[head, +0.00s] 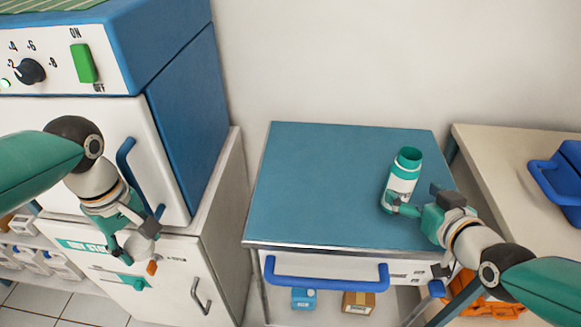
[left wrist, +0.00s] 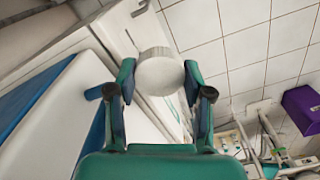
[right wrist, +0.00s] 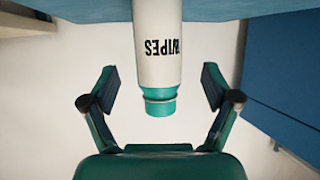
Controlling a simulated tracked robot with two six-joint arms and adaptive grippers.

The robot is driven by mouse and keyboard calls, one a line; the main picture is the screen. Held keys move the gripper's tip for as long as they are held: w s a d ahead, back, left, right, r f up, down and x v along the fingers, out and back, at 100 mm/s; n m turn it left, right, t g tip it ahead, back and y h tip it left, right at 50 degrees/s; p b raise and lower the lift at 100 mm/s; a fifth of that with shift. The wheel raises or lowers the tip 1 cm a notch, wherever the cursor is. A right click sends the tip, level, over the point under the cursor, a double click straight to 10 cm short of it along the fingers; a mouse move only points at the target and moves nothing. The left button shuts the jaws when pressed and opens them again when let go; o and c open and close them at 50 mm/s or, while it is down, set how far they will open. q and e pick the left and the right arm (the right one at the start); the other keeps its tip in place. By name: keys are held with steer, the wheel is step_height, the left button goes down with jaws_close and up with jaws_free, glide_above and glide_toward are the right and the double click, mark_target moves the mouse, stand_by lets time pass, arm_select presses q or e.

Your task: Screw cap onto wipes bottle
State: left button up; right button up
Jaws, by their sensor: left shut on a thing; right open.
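The wipes bottle (head: 402,185) stands on the blue tabletop (head: 320,180), white with a teal base and an open teal neck. In the right wrist view the bottle (right wrist: 158,55) appears inverted, with "WIPES" lettering and its teal neck between the spread fingers. My right gripper (head: 400,207) is open at the near side of the bottle; gaps show on both sides. My left gripper (left wrist: 160,85) is shut on a round, pale grey cap (left wrist: 160,73). In the head view the left gripper (head: 142,243) holds the cap in front of the white cabinet, away from the bottle.
A blue and white machine (head: 95,150) stands on a cabinet (head: 160,285) at the left. The cart has a drawer with a blue handle (head: 325,275). A beige table (head: 510,180) with a blue bin (head: 560,180) is at the right. Most of the blue tabletop is clear.

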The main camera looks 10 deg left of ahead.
mark_target(408, 189)
steer(key=shift+w+a+f, duration=0.1)
steer(key=shift+w, duration=0.2)
steer(key=shift+x, duration=2.65)
steer(key=shift+s, duration=0.1)
steer(key=shift+f, duration=0.1)
steer(key=c, duration=1.3)
